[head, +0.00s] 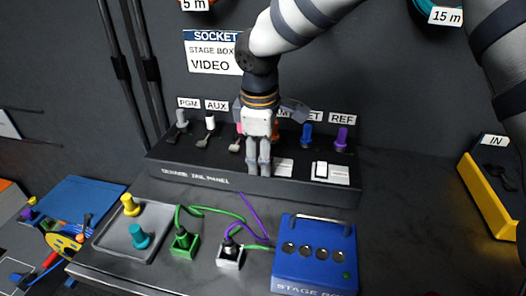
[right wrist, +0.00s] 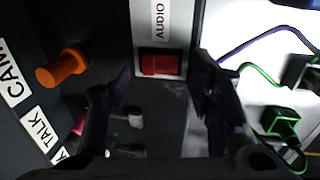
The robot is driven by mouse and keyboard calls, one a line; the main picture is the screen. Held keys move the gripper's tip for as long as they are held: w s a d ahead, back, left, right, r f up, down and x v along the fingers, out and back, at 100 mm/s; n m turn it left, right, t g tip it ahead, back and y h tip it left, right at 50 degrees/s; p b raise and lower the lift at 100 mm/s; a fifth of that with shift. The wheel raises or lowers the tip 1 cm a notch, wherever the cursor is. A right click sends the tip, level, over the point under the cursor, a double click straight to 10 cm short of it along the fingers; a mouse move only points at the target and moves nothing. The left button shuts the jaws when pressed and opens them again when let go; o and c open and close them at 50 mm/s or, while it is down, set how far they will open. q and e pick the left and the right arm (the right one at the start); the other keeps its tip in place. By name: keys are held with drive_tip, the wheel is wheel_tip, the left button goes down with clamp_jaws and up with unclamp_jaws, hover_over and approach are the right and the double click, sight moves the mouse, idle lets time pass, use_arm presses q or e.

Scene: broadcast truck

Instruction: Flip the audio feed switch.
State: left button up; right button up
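The audio feed switch (right wrist: 161,64) is a red rocker in a dark frame below a white AUDIO label (right wrist: 160,20) in the right wrist view. In the head view my right gripper (head: 258,172) points down at the front part of the black tail panel (head: 215,180) and hides the switch. In the right wrist view its two dark fingers (right wrist: 162,62) stand apart with the switch showing between their tips. Nothing is held between them. Whether a fingertip touches the panel, I cannot tell. My left gripper is not in view.
A second switch (head: 321,169) with a white label sits to the right on the panel. Several coloured plugs, including a purple one (head: 342,138), stand along the back row. The blue stage box (head: 316,268), green connector (head: 184,243) and grey tray (head: 112,243) lie in front.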

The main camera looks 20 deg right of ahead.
wheel_tip(320, 180, up, 12)
drive_tip(key=s+a, duration=0.1)
drive_tip(key=shift+s, duration=0.35)
